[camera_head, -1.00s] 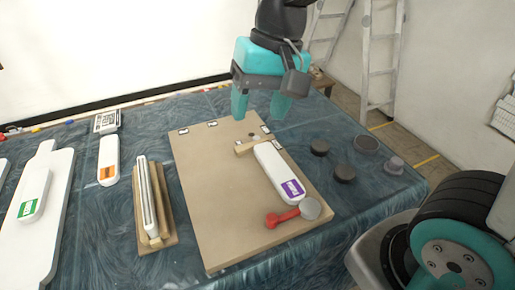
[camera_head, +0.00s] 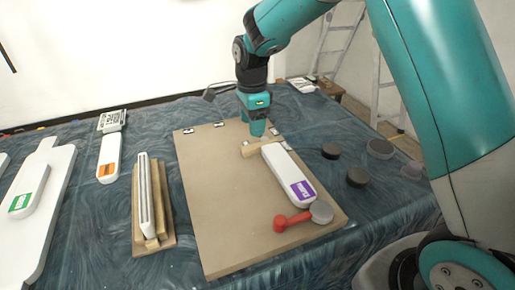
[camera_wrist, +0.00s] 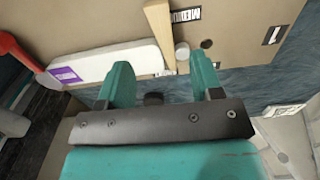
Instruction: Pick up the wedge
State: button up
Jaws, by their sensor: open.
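The wedge appears to be the pale wooden piece (camera_head: 259,147) lying across the far end of the white bar with a purple label (camera_head: 288,174), on the tan board. In the wrist view the wooden piece (camera_wrist: 160,32) reaches down from the top edge, its lower end between the two teal fingers as seen in the picture. My gripper (camera_head: 257,131) is just beyond the wooden piece in the head view. In the wrist view my gripper (camera_wrist: 160,78) is open with nothing held. I cannot tell the exact gap to the wooden piece.
A red-handled tool with a grey head (camera_head: 303,217) lies at the board's near right. Dark round discs (camera_head: 357,177) sit right of the board (camera_head: 215,225). A slotted wooden holder (camera_head: 153,205) and white labelled bars (camera_head: 108,157) stand to the left.

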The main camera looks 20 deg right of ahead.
aim_at(252, 147)
notch_tip(252, 147, down, 8)
jog(key=shift+a, duration=0.15)
dwell(0.3)
jog(key=c, duration=1)
